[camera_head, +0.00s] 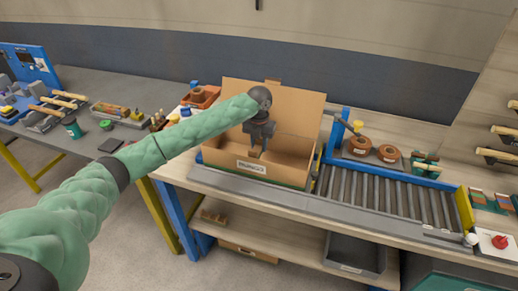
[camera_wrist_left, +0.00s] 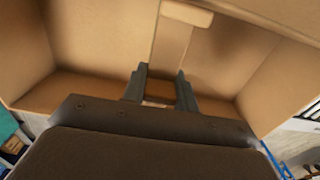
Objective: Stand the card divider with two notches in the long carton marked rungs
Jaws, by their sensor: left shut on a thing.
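The long carton (camera_head: 278,168) stands open on the bench in the head view, with a white label whose text is too small for me to read surely. My left gripper (camera_head: 256,149) points down into it from above. Its jaws are shut on a small brown card piece, which I take to be the card divider (camera_head: 255,153). In the left wrist view the two fingers (camera_wrist_left: 162,92) sit inside the carton walls (camera_wrist_left: 85,40) with brown card between them. The divider's notches and lower edge are hidden. My right gripper is not in view.
A roller conveyor (camera_head: 390,194) lies right of the carton, with copper-coloured rolls (camera_head: 360,146) behind it. An orange bin (camera_head: 202,97) stands at the carton's left back. A blue post (camera_head: 336,135) rises close to its right side. A grey tray (camera_head: 355,254) sits on the lower shelf.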

